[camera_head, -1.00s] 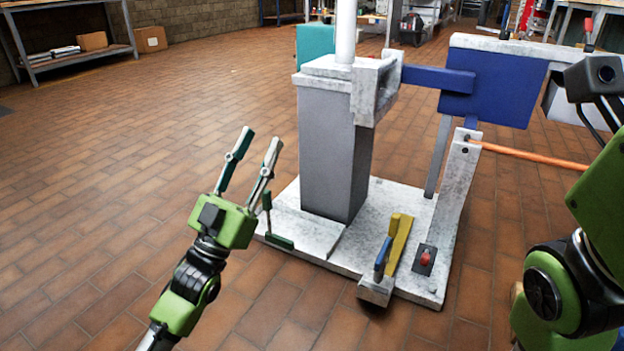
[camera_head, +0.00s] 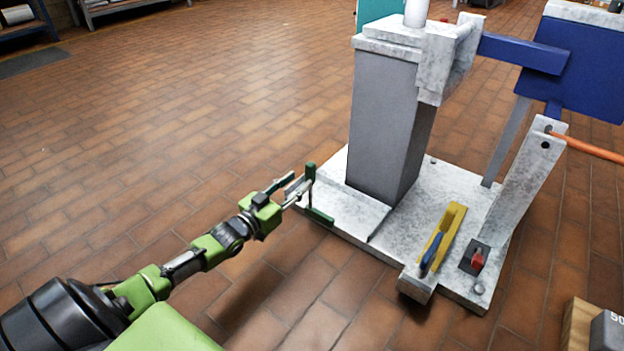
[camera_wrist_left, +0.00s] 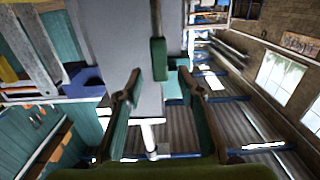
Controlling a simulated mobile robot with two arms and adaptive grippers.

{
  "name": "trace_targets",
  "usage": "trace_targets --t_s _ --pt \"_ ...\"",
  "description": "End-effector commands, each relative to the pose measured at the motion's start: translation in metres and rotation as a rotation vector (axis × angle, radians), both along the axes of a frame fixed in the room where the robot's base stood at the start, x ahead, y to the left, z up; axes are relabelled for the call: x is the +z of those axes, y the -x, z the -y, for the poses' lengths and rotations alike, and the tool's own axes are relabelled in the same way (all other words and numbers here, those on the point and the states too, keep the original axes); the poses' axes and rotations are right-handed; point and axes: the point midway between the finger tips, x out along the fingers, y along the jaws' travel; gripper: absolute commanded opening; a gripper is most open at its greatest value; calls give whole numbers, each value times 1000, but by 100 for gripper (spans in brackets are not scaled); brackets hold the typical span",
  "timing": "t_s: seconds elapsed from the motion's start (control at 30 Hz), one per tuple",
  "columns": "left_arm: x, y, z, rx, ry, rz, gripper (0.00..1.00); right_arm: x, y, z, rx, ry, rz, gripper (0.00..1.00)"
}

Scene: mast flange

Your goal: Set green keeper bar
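The green keeper bar (camera_head: 310,176) stands upright at the left edge of the speckled base plate (camera_head: 465,195), with a low green piece (camera_head: 320,216) at its foot. In the left wrist view a green bar (camera_wrist_left: 158,58) shows ahead of the fingers, roughly between them. My left gripper (camera_head: 296,188) reaches in from the left, its fingertips close to the upright bar; whether they touch it I cannot tell. In the left wrist view its two fingers (camera_wrist_left: 162,95) are spread with nothing clearly held. My right gripper is not in view.
A grey column (camera_head: 388,125) rises from the plate just behind the bar. A yellow bar (camera_head: 443,232), a blue-handled part (camera_head: 432,254) and a red knob (camera_head: 477,260) are at the plate's front. An orange rod (camera_head: 590,149) extends right.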

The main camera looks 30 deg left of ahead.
Motion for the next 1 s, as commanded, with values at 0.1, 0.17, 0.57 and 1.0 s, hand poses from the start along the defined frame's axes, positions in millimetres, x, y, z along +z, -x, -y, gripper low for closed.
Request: trace_targets --t_s 0.1,0.17,0.57,1.0 --pt "-5 -24 2 0 -1 5 35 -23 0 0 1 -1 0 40" --pt "-4 -34 3 -1 -1 4 35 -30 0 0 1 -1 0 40" --pt "0 -67 6 0 -1 1 35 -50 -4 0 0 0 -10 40" --pt "1 -67 6 0 -1 0 0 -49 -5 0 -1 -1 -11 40"
